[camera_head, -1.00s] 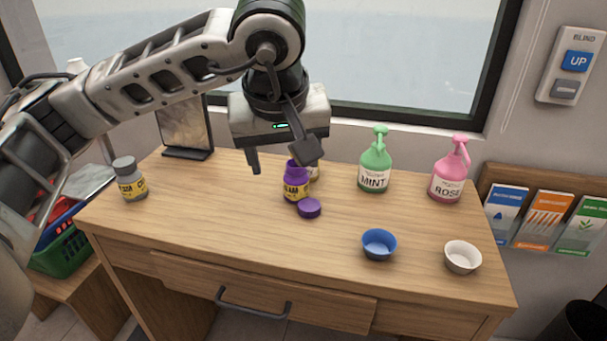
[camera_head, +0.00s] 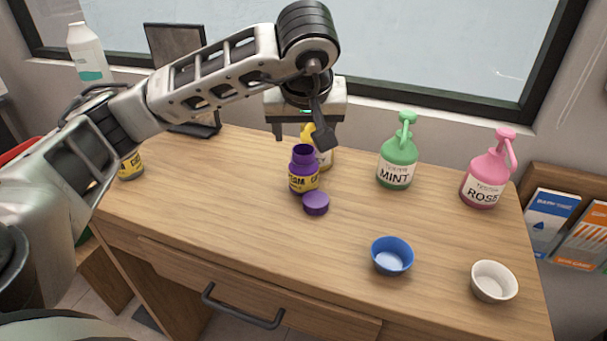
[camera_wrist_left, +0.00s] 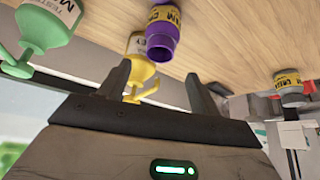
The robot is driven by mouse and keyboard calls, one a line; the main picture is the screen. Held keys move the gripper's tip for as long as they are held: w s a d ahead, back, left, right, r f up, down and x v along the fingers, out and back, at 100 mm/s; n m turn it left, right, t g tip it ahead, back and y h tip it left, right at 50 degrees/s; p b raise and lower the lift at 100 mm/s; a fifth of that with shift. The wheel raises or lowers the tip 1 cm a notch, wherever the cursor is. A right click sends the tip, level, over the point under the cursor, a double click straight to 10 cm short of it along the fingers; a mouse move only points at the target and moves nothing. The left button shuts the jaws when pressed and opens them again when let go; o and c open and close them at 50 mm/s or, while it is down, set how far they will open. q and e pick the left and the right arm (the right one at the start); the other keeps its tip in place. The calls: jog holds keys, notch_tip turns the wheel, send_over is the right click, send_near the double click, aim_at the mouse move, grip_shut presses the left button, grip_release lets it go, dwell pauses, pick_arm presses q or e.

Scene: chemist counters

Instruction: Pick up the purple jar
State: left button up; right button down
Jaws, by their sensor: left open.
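The purple jar (camera_head: 303,172) stands upright and open on the wooden counter, with a yellow label. Its purple lid (camera_head: 316,203) lies on the counter just in front of it. My left gripper (camera_head: 302,140) is open and empty, above and behind the jar. In the left wrist view the purple jar (camera_wrist_left: 162,36) shows beyond the open fingers (camera_wrist_left: 160,85), apart from them. A yellow pump bottle (camera_head: 323,155) stands right behind the jar, partly hidden by the jar and the gripper; it also shows in the left wrist view (camera_wrist_left: 138,68). My right gripper is not in view.
A green MINT bottle (camera_head: 397,165) and a pink ROSE bottle (camera_head: 485,180) stand to the right. A blue bowl (camera_head: 392,256) and a white bowl (camera_head: 493,282) sit near the front right. A grey jar (camera_head: 131,166) is partly behind my arm. The front middle is clear.

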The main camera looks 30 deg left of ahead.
aim_at(303, 146)
pick_arm(q)
jog(key=p+x, duration=0.1)
jog(key=x, duration=0.4)
jog(key=shift+d+f, duration=0.1)
jog(key=shift+f, duration=0.35)
grip_shut()
jog(key=shift+r, duration=0.2)
